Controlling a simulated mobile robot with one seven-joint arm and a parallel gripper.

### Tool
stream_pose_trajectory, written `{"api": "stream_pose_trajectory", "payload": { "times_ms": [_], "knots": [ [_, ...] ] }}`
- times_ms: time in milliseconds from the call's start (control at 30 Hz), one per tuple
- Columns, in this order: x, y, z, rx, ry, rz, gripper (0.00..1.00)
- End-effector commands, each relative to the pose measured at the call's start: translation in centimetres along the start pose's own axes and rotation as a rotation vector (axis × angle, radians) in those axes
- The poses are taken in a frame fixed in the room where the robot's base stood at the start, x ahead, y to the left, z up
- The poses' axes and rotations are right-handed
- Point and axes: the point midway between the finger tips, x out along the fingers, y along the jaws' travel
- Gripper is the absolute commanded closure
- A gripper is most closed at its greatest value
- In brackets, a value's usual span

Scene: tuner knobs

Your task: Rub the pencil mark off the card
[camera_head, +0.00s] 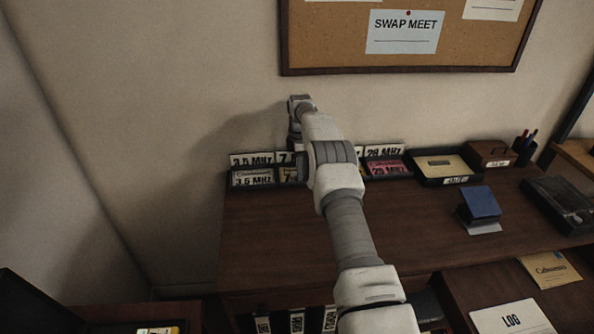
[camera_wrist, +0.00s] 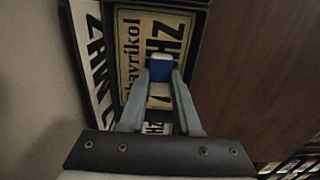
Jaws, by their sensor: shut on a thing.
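My gripper (camera_wrist: 161,78) is shut on a small eraser (camera_wrist: 160,70) with a blue sleeve and a pale end, in the wrist view. The eraser is in front of a cream card (camera_wrist: 132,55) with dark lettering ending in "HZ", which sits in a dark-edged tray. I cannot tell whether the eraser touches the card. No pencil mark can be made out; the fingers and eraser cover part of the card. In the head view my arm reaches to the back of the desk, and the gripper's fingers and eraser are hidden there.
A row of MHz cards in dark trays lines the wall, with a 3.5 MHz card (camera_head: 253,177) at left and a pink card (camera_head: 386,168) at right. A cork board (camera_head: 340,45) hangs above. The desk front (camera_head: 270,240) is clear. A blue stand (camera_head: 480,202) is at right.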

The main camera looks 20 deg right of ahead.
Motion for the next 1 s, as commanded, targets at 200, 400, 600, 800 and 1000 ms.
{"api": "stream_pose_trajectory", "payload": {
  "times_ms": [200,400,600,800,1000],
  "knots": [
    [0.0,0.1,1.7,0.001,-0.002,-0.002,1.00],
    [0.0,0.0,1.0,-0.002,-0.002,-0.001,1.00],
    [0.1,-0.3,-0.7,-0.002,-0.002,-0.001,1.00],
    [0.1,-0.4,-1.3,0.000,-0.002,-0.001,1.00],
    [0.1,-0.3,0.1,0.001,-0.002,-0.001,1.00]
  ]
}}
